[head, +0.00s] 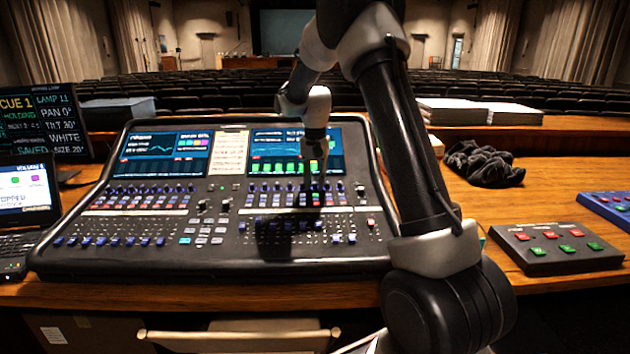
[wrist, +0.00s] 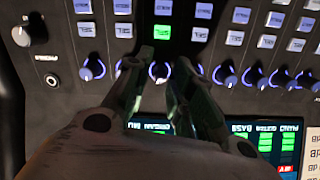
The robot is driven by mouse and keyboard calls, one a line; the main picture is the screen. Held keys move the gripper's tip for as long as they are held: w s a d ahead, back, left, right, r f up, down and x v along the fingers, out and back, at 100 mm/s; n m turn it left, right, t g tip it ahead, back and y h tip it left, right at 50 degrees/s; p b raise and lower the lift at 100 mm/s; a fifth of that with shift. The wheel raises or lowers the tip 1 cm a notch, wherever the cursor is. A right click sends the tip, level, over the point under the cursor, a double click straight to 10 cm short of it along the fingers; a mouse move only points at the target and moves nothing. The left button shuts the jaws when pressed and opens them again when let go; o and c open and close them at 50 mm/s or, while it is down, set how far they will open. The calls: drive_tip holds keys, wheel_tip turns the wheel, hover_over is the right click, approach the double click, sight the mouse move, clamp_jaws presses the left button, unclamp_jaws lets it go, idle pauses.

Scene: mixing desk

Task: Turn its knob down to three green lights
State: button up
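The mixing desk (head: 150,260) stands on the wooden table in the head view. My gripper (head: 315,170) points down at its upper right knob row, in front of the right screen. In the wrist view, my gripper's fingers (wrist: 160,68) are apart, one on each side of a blue-rimmed knob (wrist: 158,73) with a pale top. Whether they touch it is not clear. A green-lit SEL button (wrist: 168,36) is beyond this knob. The screen with green level bars (wrist: 240,134) lies below; my fingers partly hide it, so this channel's lights cannot be counted.
Neighbouring knobs (wrist: 93,70) (wrist: 226,76) stand close on both sides of my fingers. A laptop (head: 25,195) and a monitor (head: 42,120) are left of the desk. Black cloth (head: 484,165) and a button box (head: 555,247) are to the right.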

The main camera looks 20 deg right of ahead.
clamp_jaws()
idle(0.3)
drive_tip(key=shift+n+h, duration=0.3)
drive_tip(key=shift+n, duration=2.6)
unclamp_jaws()
